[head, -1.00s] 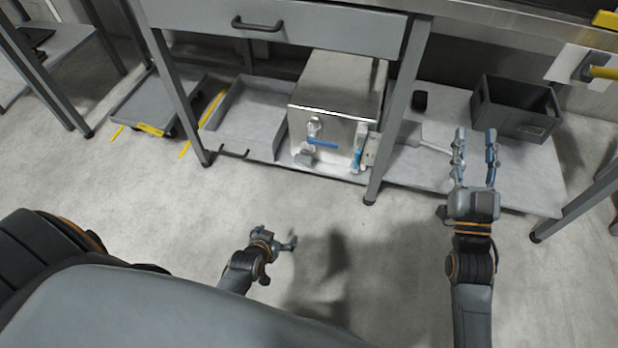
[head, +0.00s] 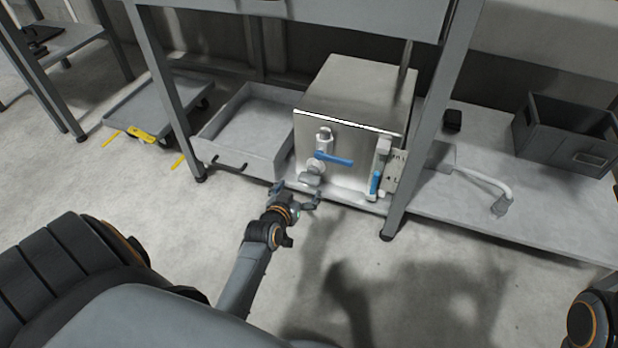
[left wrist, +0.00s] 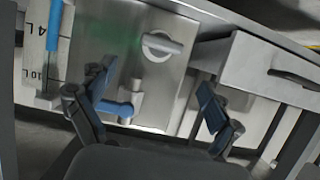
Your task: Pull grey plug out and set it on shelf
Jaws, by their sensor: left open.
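The grey plug (head: 311,179) sits low on the front of a steel tank (head: 352,88), below a blue-handled valve (head: 333,158). In the left wrist view, turned about upside down, the plug (left wrist: 162,46) shows as a round grey disc with a bar handle. My left gripper (head: 296,192) is open and empty, just in front of and below the tank's lower left front. In the left wrist view its fingers (left wrist: 155,82) are spread apart, with the plug beyond them. The low shelf (head: 435,205) extends right of the tank. My right gripper is out of view.
A grey drawer tray (head: 240,150) stands left of the tank. A level gauge (head: 377,180) is at its right front, near a table leg (head: 415,145). A hose piece (head: 485,178) and dark crate (head: 570,135) are on the shelf. Floor in front is clear.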

